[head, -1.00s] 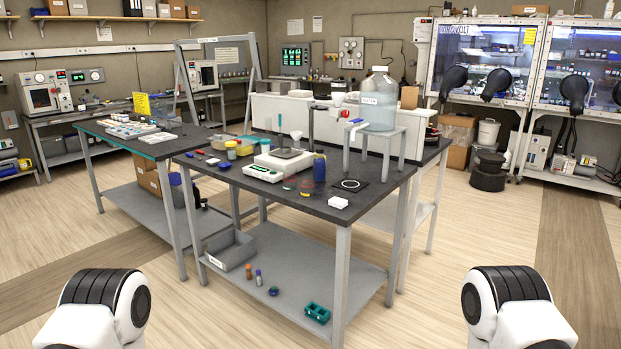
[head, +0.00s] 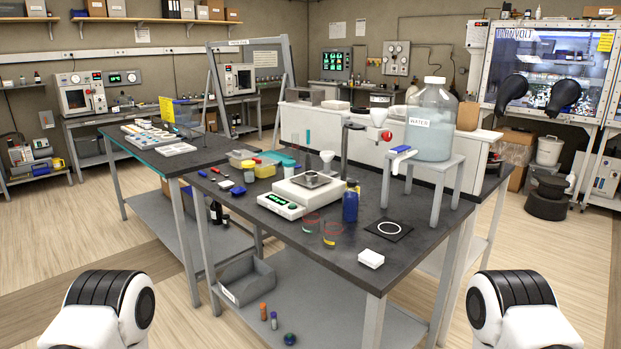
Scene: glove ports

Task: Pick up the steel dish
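Neither of my grippers is in view. Only white and black links of my two arms show at the lower left and lower right, well short of the bench.
A water jug (head: 431,125) stands on a raised stand at right. Open floor lies right of the bench.

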